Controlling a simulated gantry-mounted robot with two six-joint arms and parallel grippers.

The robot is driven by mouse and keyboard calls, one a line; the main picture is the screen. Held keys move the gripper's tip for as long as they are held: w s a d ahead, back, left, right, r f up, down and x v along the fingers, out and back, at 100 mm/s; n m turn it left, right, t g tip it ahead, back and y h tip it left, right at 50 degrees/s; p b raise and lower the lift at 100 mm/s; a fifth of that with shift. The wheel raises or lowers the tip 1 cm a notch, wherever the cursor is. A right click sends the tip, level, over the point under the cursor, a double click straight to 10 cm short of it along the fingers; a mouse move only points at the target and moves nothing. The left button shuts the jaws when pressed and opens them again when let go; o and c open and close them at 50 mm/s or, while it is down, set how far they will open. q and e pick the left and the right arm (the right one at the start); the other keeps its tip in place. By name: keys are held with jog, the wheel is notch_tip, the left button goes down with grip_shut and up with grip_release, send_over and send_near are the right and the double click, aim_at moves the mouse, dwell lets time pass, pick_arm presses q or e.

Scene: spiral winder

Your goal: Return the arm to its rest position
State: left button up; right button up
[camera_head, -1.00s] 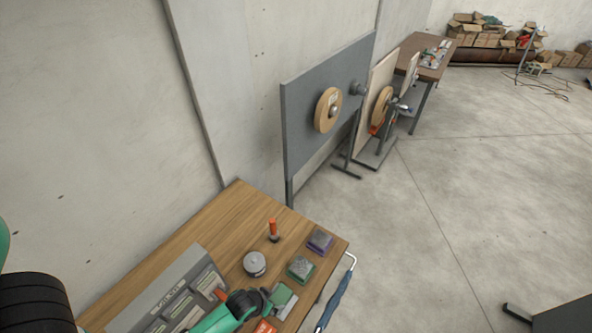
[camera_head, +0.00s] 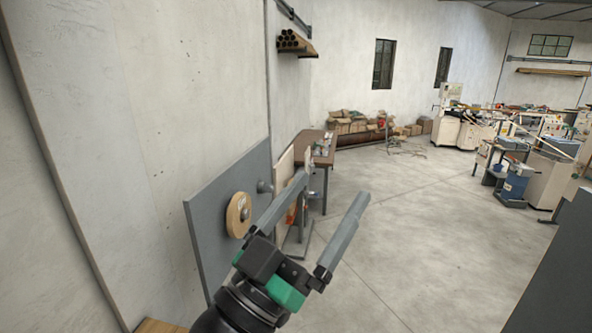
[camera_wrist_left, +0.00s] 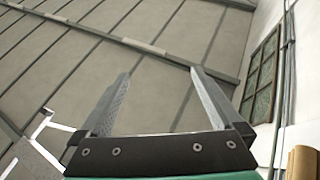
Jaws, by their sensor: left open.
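My left gripper (camera_head: 318,222) is raised in the middle of the head view, with its two long grey fingers spread apart and nothing between them. In the left wrist view the open fingers (camera_wrist_left: 158,90) point at the ceiling (camera_wrist_left: 150,45), with bare space between them. My right gripper is not in view.
A grey panel (camera_head: 205,230) with a round wooden disc (camera_head: 238,215) stands by the wall, left of my gripper. A corner of the wooden table (camera_head: 160,326) shows at the bottom. A brown table (camera_head: 322,155) and machines (camera_head: 460,132) stand farther back. The floor (camera_head: 420,240) at right is open.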

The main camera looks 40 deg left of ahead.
pick_arm(q)
jog(key=s+d+r+m+t+h, duration=0.1)
jog(key=s+d+r+t+h, duration=0.1)
jog(key=s+r, duration=0.5)
notch_tip(320, 180, up, 3)
jog(key=shift+s+d+r+t+p, duration=0.1)
jog(key=shift+s+d+t+p, duration=0.25)
jog(key=shift+t, duration=0.25)
